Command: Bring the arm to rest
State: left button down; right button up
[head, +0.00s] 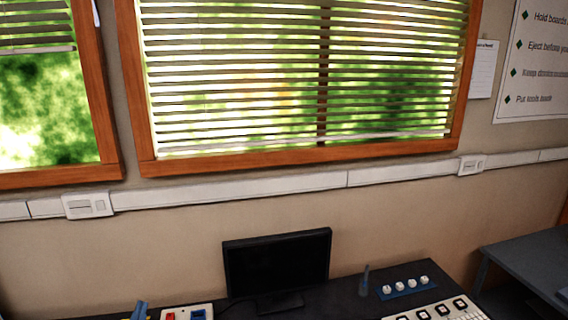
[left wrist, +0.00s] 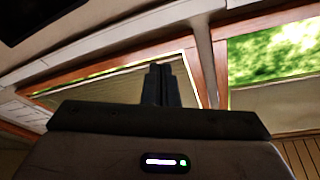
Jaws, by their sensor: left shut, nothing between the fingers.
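My left gripper (left wrist: 162,86) shows in the left wrist view as two dark fingers close together, shut and empty. Behind the fingers are a wooden window frame and the wall; they touch nothing that I can see. My right gripper is in neither view.
A black monitor (head: 277,265) stands on a dark desk (head: 340,296). A blue strip with white knobs (head: 406,288), a white panel with black switches (head: 440,311) and a white box with red and blue parts (head: 187,313) are there too. A grey table (head: 530,262) stands right.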

pick_arm(q)
jog(key=s+a+f+n+g+y, duration=0.4)
jog(key=s+f+n+g, duration=0.2)
jog(key=s+f+g, duration=0.4)
jog(key=s+d+f+m+g+h, duration=0.15)
jog(key=s+d+f+g, duration=0.25)
jog(key=s, duration=0.5)
jog(key=s+d+f+m+g+h, duration=0.1)
jog(key=s+d+f+g+h, duration=0.2)
jog(key=s+f, duration=0.35)
notch_tip(320, 180, down, 34)
jog(key=s+a+g+b, duration=0.2)
jog(key=a+b, duration=0.1)
jog(key=b, duration=0.2)
jog(key=s+f+g+b, duration=0.1)
jog(key=s+f+b, duration=0.2)
jog(key=s+f, duration=1.5)
notch_tip(320, 180, down, 4)
jog(key=shift+s+a+n, duration=0.2)
jog(key=shift+a+n, duration=0.15)
